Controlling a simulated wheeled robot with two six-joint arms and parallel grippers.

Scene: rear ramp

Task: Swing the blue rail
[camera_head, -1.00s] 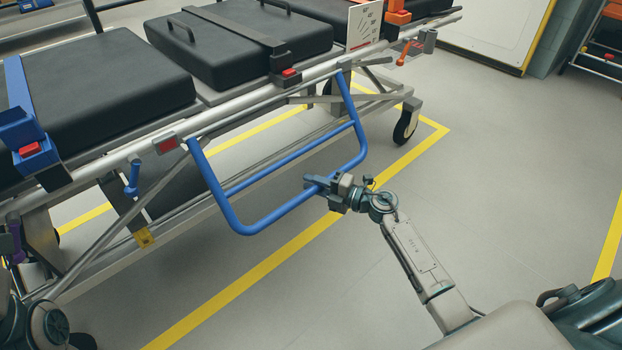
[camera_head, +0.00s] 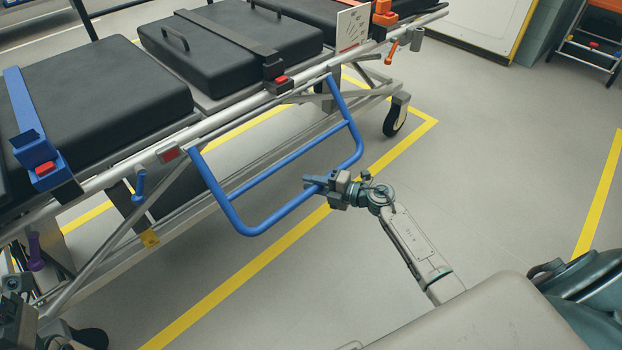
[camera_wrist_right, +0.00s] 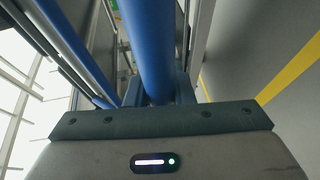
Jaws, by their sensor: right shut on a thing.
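The blue rail (camera_head: 292,220) is a tubular frame hanging from the side of the stretcher (camera_head: 225,117), slanting down and outward, its lower bar above the floor. My right gripper (camera_head: 313,184) is shut on the lower bar, right of its middle. In the right wrist view the blue rail (camera_wrist_right: 152,40) runs into the jaws, which are partly hidden behind the gripper body. At the lower left edge of the head view, part of my left gripper (camera_head: 14,290) shows beside the stretcher's end; its fingers cannot be made out.
Black pads (camera_head: 95,95) and a blue strap buckle (camera_head: 40,160) lie on the stretcher. A purple lever (camera_head: 36,252) and a small blue lever (camera_head: 139,187) hang below its side bar.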

